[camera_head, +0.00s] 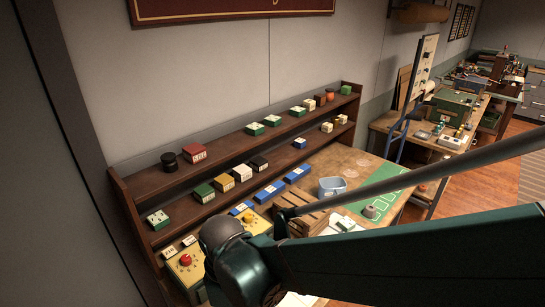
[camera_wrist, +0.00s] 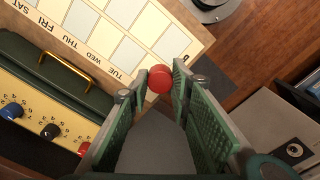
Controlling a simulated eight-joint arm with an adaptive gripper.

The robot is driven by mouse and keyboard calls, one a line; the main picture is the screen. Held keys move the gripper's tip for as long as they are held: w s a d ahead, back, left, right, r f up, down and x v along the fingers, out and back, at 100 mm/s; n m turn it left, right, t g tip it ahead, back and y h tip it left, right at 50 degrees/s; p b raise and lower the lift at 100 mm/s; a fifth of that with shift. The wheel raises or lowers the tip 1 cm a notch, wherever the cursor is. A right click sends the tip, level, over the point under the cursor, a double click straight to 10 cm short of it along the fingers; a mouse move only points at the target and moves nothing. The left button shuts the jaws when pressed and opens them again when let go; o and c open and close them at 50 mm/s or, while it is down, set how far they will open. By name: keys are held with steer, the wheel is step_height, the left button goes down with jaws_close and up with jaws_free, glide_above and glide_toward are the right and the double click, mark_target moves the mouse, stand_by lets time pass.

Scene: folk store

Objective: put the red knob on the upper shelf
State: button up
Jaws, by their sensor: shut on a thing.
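My gripper (camera_wrist: 163,86) is shut on a small round red knob (camera_wrist: 160,78), held between the fingertips in the wrist view. My gripper and the held knob cannot be made out in the head view, where my arm covers the lower right. The upper shelf (camera_head: 228,146) is the top board of the brown wooden rack along the wall in the head view. It carries a black round thing (camera_head: 169,161), a red box (camera_head: 195,153) and several green boxes. A bare stretch lies between the red box and the green boxes.
The lower shelf (camera_head: 205,206) holds several coloured boxes. A wooden crate (camera_head: 300,214) and a blue bin (camera_head: 332,187) are on the bench. The wrist view shows a weekday chart (camera_wrist: 99,38) and a yellow panel (camera_wrist: 25,98).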

step_height(320, 180, up, 39)
steer(key=w+a+r+p, duration=0.2)
steer(key=w, duration=0.4)
steer(key=w+a+r+p, duration=0.1)
steer(key=w+a+r, duration=0.15)
steer(key=w, duration=0.35)
steer(key=n+p, duration=0.1)
steer(key=p, duration=0.8)
glide_above(220, 150)
step_height(220, 150, down, 9)
steer(key=shift+f, duration=0.2)
steer(key=shift+f, duration=2.9)
steer(key=shift+f, duration=0.15)
